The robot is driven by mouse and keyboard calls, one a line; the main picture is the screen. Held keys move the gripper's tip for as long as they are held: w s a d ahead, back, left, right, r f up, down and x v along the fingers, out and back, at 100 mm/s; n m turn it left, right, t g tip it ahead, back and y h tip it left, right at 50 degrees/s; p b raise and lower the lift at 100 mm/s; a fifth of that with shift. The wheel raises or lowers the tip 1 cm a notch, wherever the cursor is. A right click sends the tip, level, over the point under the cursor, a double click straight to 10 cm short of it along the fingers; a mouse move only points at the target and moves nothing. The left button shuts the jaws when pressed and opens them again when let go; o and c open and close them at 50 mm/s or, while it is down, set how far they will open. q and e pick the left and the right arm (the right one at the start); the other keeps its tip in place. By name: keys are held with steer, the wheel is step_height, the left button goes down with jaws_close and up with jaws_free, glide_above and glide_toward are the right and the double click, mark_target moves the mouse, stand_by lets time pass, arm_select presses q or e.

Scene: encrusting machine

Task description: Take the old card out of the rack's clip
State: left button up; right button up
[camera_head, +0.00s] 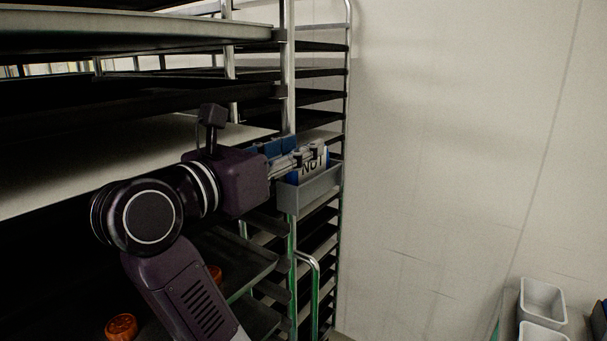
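The card (311,168), pale with blue edges and dark lettering that looks like "NUT", stands in a grey holder (312,190) on the rack's upright. The card's lower part is hidden behind the holder's front wall. A blue piece (283,144) shows behind the gripper.
The tall metal rack (289,60) with dark shelves and trays fills the left side. Orange-brown round pieces (121,327) lie low on a tray. A plain pale wall (460,140) is at the right. Grey bins (542,301) stand at the lower right.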

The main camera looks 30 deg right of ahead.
steer(key=p+x, duration=0.4)
steer(key=x, duration=0.2)
steer(key=shift+d+f, duration=0.2)
steer(key=shift+d, duration=0.1)
steer(key=shift+w+d+f+p, duration=0.2)
steer(key=shift+d+p, duration=0.15)
steer(key=shift+d, duration=0.2)
steer(key=shift+c, duration=0.5)
jaws_close()
